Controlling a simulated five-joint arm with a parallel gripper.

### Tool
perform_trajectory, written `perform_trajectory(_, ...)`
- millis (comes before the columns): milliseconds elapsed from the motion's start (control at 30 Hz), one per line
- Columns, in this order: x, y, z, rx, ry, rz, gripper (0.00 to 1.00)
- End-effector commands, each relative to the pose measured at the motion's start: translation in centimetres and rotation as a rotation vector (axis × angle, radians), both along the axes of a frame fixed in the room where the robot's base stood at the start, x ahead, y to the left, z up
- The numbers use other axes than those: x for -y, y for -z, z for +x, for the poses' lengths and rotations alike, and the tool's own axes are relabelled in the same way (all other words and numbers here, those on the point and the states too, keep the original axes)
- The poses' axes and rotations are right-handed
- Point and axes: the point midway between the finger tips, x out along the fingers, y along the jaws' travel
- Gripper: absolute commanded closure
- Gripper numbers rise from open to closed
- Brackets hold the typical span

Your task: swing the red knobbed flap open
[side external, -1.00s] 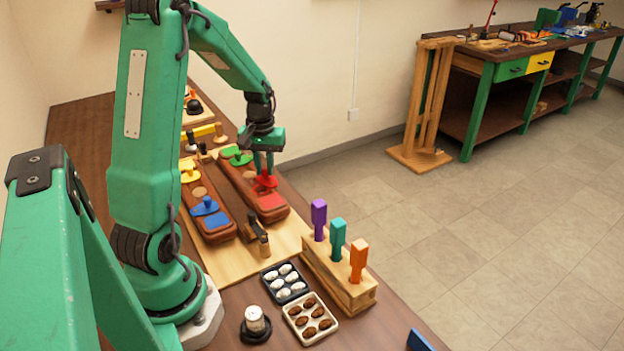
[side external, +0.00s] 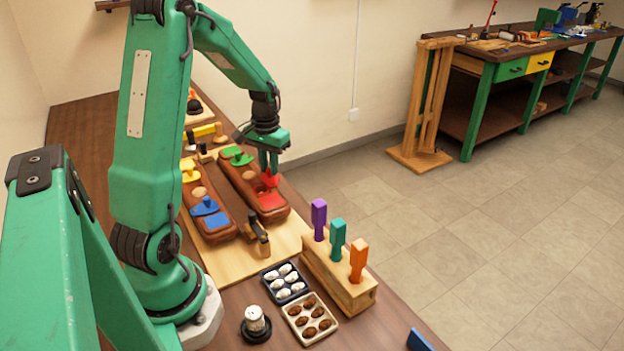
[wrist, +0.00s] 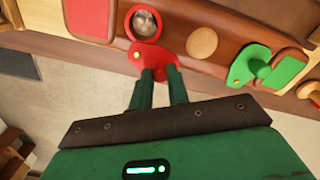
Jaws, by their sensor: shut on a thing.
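The red knobbed flap (side external: 271,181) sits on the right-hand brown wooden block (side external: 237,184). It also shows in the wrist view (wrist: 148,54). My gripper (side external: 269,171) is shut on the flap's knob, and its two fingers show in the wrist view (wrist: 159,76). The knob is mostly hidden between the fingers. The flap stands turned aside from a round red-rimmed opening (wrist: 144,22), which is uncovered and has a shiny grey rounded thing inside. A flat red square (side external: 271,201) lies on the block beside the opening.
A green knobbed flap (side external: 237,155) is on the same block, with a tan disc (wrist: 202,42) between. The left block carries blue (side external: 205,206) and yellow (side external: 189,170) flaps. A wooden rack with coloured handles (side external: 338,272) and small trays (side external: 310,319) stand in front.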

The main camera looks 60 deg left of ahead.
Motion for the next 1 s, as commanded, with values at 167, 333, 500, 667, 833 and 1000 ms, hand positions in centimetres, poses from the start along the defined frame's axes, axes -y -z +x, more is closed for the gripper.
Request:
perform_trajectory(167, 0.0, -0.1, 0.1, 0.003, 0.002, 0.003, 0.66)
perform_trajectory(333, 0.0, 0.0, 0.1, 0.003, 0.001, 0.001, 0.61)
perform_trajectory(500, 0.0, -0.1, 0.1, 0.002, 0.000, 0.001, 0.61)
perform_trajectory(667, 0.0, -0.7, 0.1, 0.003, 0.000, 0.003, 0.61)
perform_trajectory(833, 0.0, -2.4, 0.1, 0.005, 0.000, 0.004, 0.61)
perform_trajectory(1000, 0.0, -4.6, 0.1, 0.006, 0.000, 0.004, 0.61)
